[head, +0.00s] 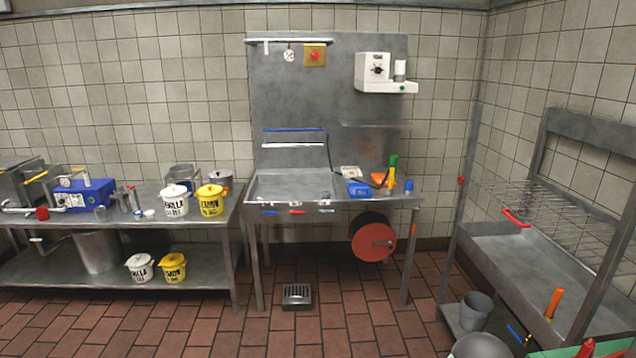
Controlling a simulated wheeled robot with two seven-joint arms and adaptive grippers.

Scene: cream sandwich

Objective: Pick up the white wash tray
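I cannot clearly pick out a white wash tray in the head view. A small whitish object (349,172) lies at the back of the steel sink bench (335,200), behind a blue box, but it is too small to tell what it is. A white strip (293,145) runs along the steel back panel above the basin. Neither of my grippers is in view.
A steel table (110,276) with labelled white and yellow buckets stands left. A steel rack sink (530,262) stands right, with a grey bucket (475,311) below. A floor drain (297,294) lies mid-floor.

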